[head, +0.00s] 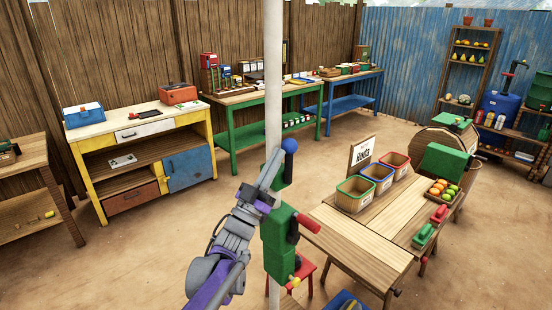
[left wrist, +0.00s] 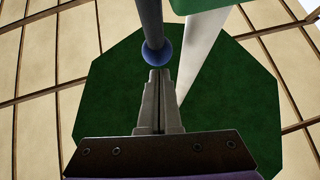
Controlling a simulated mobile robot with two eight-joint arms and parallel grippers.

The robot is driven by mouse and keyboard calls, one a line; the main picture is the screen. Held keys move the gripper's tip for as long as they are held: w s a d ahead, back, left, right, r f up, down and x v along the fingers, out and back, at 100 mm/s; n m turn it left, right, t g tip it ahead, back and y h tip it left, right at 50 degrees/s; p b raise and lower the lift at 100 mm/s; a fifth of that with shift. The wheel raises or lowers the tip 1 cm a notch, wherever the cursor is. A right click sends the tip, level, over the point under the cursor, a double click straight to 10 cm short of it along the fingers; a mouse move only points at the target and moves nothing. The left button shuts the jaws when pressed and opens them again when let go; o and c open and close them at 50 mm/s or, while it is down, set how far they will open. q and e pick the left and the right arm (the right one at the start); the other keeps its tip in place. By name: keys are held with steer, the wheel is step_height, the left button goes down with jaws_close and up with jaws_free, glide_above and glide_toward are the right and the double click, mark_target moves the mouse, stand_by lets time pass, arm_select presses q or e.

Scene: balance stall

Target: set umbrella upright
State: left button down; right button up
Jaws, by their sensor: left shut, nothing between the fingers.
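A white pole (head: 273,80) stands vertical in the head view. A green housing (head: 280,245) is on it, with a red handle (head: 308,222) and a blue ball knob (head: 290,145). In the left wrist view, looking upward, a green octagonal canopy (left wrist: 240,110) spreads overhead and the white pole (left wrist: 205,50) runs up toward its middle. I cannot tell its tilt for sure. My left gripper (head: 277,155) is shut and empty, close beside the blue knob; its fingertips (left wrist: 160,75) are just by the knob (left wrist: 159,52) on its dark rod. Contact is unclear. My right gripper is not in view.
A wooden table (head: 350,240) with several bins and a sign (head: 361,153) stands right of the pole. A red stool (head: 303,270) is below. A yellow workbench (head: 140,125) and green bench (head: 245,100) stand behind. Open floor (head: 140,250) lies left.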

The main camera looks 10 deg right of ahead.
arm_select(q)
steer(key=s+a+f+n+g+y+b, duration=0.1)
steer(key=s+a+f+n+y, duration=0.4)
steer(key=a+f+y, duration=0.5)
steer(key=s+a+f+n+g+y+b, duration=0.1)
steer(key=s+a+f+n+y, duration=0.35)
steer(key=a+f+y, duration=0.6)
steer(key=s+a+f+g, duration=0.1)
steer(key=s+f+g, duration=0.2)
steer(key=s+f, duration=0.2)
steer(key=s+a+f+g+h, duration=0.1)
steer(key=s+f+g, duration=0.3)
steer(key=s, duration=0.7)
steer(key=s+a+f+g, duration=0.3)
steer(key=s+f, duration=0.3)
steer(key=s, duration=0.2)
steer(key=shift+s+a+f+g+p, duration=0.2)
steer(key=shift+s+f+g+p, duration=0.15)
steer(key=shift+g+p, duration=0.15)
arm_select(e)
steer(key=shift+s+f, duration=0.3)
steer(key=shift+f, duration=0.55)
arm_select(q)
steer(key=shift+w+h, duration=0.1)
steer(key=shift+h, duration=0.15)
